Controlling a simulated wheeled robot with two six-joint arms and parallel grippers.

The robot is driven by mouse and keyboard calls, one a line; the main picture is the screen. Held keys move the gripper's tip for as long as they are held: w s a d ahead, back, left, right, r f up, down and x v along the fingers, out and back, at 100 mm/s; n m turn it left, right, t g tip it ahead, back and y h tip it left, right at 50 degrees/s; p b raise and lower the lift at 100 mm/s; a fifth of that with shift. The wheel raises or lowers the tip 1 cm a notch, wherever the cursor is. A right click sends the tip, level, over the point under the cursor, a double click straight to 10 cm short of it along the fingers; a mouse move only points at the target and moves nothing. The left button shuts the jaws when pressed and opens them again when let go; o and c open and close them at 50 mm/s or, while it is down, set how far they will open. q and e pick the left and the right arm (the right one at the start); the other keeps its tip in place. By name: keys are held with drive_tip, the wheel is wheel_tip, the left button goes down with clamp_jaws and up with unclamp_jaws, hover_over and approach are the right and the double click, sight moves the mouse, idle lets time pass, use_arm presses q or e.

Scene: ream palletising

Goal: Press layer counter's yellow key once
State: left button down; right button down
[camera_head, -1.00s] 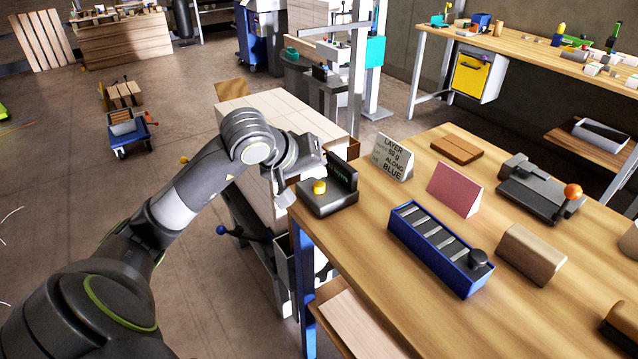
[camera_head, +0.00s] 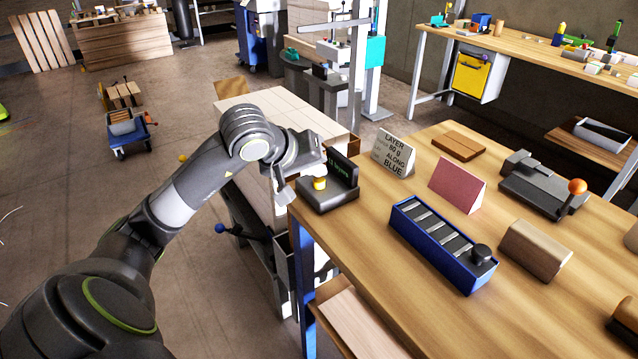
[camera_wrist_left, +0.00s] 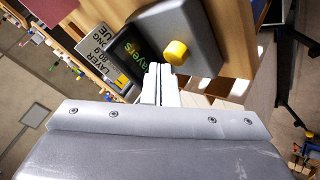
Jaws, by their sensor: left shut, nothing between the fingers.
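The layer counter (camera_head: 331,196) is a dark box with an upright display at the near left corner of the wooden table. Its display has green lettering, partly legible as "layers" in the left wrist view (camera_wrist_left: 134,45). The yellow key (camera_head: 319,183) is a round knob on its top, also seen in the left wrist view (camera_wrist_left: 176,52). My left gripper (camera_head: 284,197) is shut and empty, just left of the key. In the left wrist view its fingertips (camera_wrist_left: 160,68) appear close beside the key; I cannot tell whether they touch it. My right gripper is not in view.
On the table (camera_head: 360,250) stand a lettered card (camera_head: 393,155), a pink card (camera_head: 457,185), a blue slotted box (camera_head: 440,245) and a grey device with an orange knob (camera_head: 545,187). A block of pale stacked layers (camera_head: 285,118) stands behind my left arm.

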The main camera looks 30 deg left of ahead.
sight(315, 182)
use_arm(q)
drive_tip(key=shift+f+b, duration=0.6)
drive_tip(key=shift+b, duration=0.25)
idle(1.0)
drive_tip(key=shift+r, duration=1)
drive_tip(key=shift+r+p, duration=1.2)
drive_tip(key=shift+r, duration=1.3)
